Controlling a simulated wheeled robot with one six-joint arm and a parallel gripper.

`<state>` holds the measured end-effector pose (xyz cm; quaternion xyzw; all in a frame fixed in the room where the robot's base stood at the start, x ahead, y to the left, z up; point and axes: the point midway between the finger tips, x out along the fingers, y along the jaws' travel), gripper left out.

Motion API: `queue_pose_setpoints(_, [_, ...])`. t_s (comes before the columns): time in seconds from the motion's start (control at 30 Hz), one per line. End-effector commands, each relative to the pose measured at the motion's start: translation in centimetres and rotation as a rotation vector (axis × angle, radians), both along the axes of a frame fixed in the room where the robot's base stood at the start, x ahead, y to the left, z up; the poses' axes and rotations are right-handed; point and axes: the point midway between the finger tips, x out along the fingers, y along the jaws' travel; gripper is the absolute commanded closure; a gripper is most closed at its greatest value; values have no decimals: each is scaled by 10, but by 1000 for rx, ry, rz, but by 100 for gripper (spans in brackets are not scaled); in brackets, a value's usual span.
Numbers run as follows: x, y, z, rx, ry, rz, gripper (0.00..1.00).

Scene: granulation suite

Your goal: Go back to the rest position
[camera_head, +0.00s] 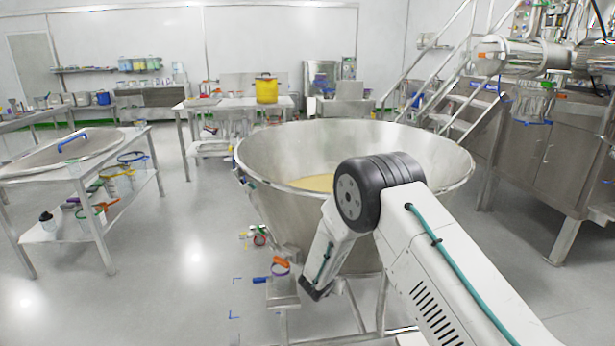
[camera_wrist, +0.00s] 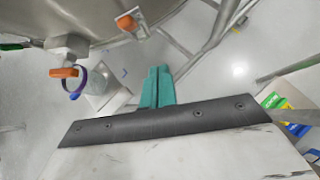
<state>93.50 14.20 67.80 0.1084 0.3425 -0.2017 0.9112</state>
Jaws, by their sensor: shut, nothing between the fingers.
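My gripper shows in the wrist view as two teal fingers (camera_wrist: 157,86) pressed together. It is shut and empty, with grey floor beyond the fingertips. In the head view my arm reaches forward from the lower right and bends down in front of the large steel cone-shaped vessel (camera_head: 265,210). The gripper itself is hidden there behind my arm. The vessel holds a pale yellow material (camera_head: 315,182). In the wrist view the vessel's underside (camera_wrist: 120,50) curves across the top, close to the gripper.
An orange-handled fitting (camera_head: 281,268) sits by the vessel's stand, left of my arm. A steel table with a round lid (camera_head: 70,150) stands at left. A yellow bucket (camera_head: 266,89) stands on a table behind. Stairs and machinery stand at right. The floor at left centre is clear.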

Motion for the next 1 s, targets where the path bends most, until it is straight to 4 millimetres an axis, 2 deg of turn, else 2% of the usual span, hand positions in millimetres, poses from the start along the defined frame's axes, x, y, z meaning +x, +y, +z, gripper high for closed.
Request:
queue_pose_setpoints(0.07, [-18, -19, 3, 25, -4, -135, 100])
queue_pose_setpoints(0.17, [-38, -46, 30, 70, -39, -335, 100])
queue_pose_setpoints(0.37, [-83, -99, 105, 162, -123, -727, 100])
queue_pose_setpoints(0.47, [-114, -124, 148, 216, -169, -937, 100])
queue_pose_setpoints(0.6, [-168, -154, 206, 297, -222, -1228, 100])
queue_pose_setpoints(0.8, [-250, -178, 273, 417, -265, -1598, 100])
queue_pose_setpoints(1.0, [-332, -185, 322, 550, -268, -1918, 100])
